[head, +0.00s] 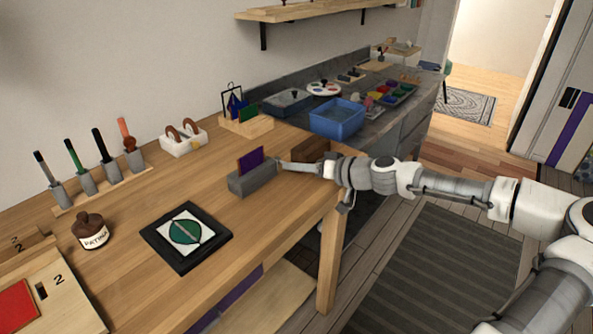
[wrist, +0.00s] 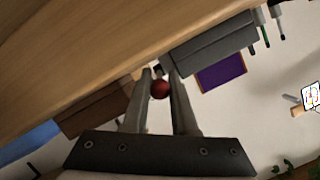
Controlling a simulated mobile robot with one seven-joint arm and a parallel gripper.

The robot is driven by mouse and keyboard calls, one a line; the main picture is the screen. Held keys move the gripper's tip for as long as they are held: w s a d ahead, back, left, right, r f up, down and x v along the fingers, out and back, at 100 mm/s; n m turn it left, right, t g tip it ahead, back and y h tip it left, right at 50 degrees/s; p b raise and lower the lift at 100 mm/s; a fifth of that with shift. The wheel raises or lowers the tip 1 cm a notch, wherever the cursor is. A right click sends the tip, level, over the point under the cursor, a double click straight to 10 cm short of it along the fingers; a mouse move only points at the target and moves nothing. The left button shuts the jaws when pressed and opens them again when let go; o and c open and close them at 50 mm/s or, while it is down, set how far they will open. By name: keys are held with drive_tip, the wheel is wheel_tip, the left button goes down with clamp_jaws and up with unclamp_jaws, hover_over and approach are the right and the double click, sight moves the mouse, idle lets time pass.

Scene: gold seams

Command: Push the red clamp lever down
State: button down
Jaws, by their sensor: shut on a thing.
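The grey clamp (head: 252,181) stands on the wooden workbench with a purple plate (head: 250,160) upright in it. The clamp also shows in the wrist view (wrist: 212,42), with the purple plate (wrist: 222,73) beside it. The red knob of the clamp lever (wrist: 160,90) sits between my two fingers in the wrist view. My gripper (wrist: 160,76) is shut on it. In the head view my gripper (head: 281,163) reaches in from the right to the clamp's right end. The lever is hidden there, and its exact tilt cannot be told.
A black frame with a green disc (head: 186,231) lies left of the clamp. The patina bottle (head: 91,231) and a rack of upright tools (head: 104,187) stand further left. A wooden stand (head: 246,124) is behind the clamp. A blue bin (head: 337,118) is on the grey counter.

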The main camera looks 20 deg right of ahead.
drive_tip(key=shift+f, duration=0.1)
drive_tip(key=c, duration=0.7)
unclamp_jaws()
drive_tip(key=shift+d, duration=0.1)
